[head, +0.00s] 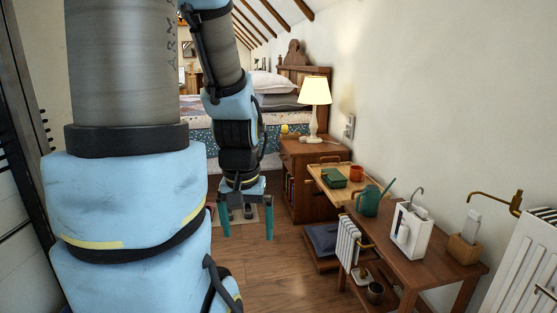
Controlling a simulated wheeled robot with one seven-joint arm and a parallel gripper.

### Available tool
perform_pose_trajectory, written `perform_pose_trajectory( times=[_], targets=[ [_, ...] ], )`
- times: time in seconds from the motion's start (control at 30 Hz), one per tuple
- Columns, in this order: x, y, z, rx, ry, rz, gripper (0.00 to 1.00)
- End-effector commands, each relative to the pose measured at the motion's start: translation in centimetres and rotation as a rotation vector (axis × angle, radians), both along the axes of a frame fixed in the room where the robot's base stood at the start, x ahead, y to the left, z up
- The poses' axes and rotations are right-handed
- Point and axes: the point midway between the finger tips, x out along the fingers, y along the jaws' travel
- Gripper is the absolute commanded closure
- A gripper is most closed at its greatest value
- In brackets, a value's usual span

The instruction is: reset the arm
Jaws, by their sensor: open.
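My gripper (247,223) hangs in the middle of the head view and points down. Its two teal fingers are spread apart, with nothing between them. It is above the wooden floor, left of the nightstand and in front of the bed. My blue and grey arm fills the left of the view and hides much behind it.
A wooden nightstand (303,198) bears a lit lamp (314,100). A tray (328,188) holds a green box (333,178) and an orange mug (356,173). A low table (432,252) with a watering can (368,201) stands right. Bare floor (275,262) lies below my gripper.

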Motion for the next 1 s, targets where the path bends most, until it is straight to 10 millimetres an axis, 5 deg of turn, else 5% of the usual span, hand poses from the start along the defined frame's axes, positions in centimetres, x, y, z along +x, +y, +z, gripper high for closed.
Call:
perform_pose_trajectory(
  times=[0.03, 0.5, 1.0],
  targets=[
    [0.0, 0.0, 3.4, 0.0, 0.0, 0.0, 0.0],
    [0.0, 0.0, 16.6, 0.0, 0.0, 0.0, 0.0],
    [0.0, 0.0, 16.9, 0.0, 0.0, 0.0, 0.0]
  ],
)
